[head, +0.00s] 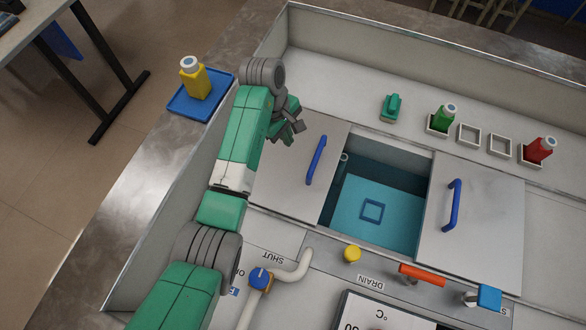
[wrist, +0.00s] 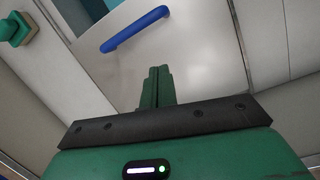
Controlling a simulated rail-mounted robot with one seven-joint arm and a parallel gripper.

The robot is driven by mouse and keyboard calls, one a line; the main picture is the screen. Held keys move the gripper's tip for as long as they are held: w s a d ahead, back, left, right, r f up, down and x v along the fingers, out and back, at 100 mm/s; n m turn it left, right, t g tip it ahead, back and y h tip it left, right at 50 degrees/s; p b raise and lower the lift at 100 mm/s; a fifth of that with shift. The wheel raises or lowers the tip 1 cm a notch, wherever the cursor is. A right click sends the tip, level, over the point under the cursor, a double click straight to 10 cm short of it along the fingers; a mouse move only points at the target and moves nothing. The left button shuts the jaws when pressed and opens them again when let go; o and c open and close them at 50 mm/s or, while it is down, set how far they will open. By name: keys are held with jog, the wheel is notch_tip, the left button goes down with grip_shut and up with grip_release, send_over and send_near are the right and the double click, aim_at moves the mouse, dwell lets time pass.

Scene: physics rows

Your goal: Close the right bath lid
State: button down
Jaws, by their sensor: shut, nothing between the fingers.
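The bath (head: 372,205) is open in the middle, with blue-green liquid and a small square outline inside. A flat grey lid with a blue handle (head: 316,160) lies to the left of the opening. Another grey lid (head: 485,225) with a blue handle (head: 453,204) lies to its right. My gripper (head: 299,126) is at the back edge of the left-hand lid, left of its handle, and appears apart from it. In the wrist view the shut, empty fingers (wrist: 156,88) point at a lid panel, with its blue handle (wrist: 134,29) ahead and left.
Behind the bath stand a green block (head: 391,107), a green bottle (head: 443,118) and a red bottle (head: 538,150) in holders. A yellow bottle (head: 195,78) stands on a blue tray at left. In front are a yellow knob (head: 352,254), an orange handle (head: 421,275) and a white pipe (head: 292,272).

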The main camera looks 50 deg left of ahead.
notch_tip(320, 180, down, 2)
jog(key=s+n, duration=0.1)
jog(key=s, duration=0.1)
jog(key=b, duration=0.3)
send_near(303, 180)
jog(key=shift+g+h, duration=0.3)
jog(key=a+f, duration=0.2)
jog(key=f, duration=0.1)
jog(key=a+f, duration=0.1)
jog(key=f, duration=0.1)
jog(key=shift+s+a+f, duration=0.1)
jog(key=shift+s, duration=0.25)
jog(key=shift+w+d, duration=0.25)
jog(key=shift+d, duration=0.4)
jog(key=shift+w+d, duration=0.3)
jog(key=shift+d, duration=0.35)
jog(key=shift+w+d, duration=0.25)
jog(key=shift+d, duration=0.4)
jog(key=shift+p, duration=0.3)
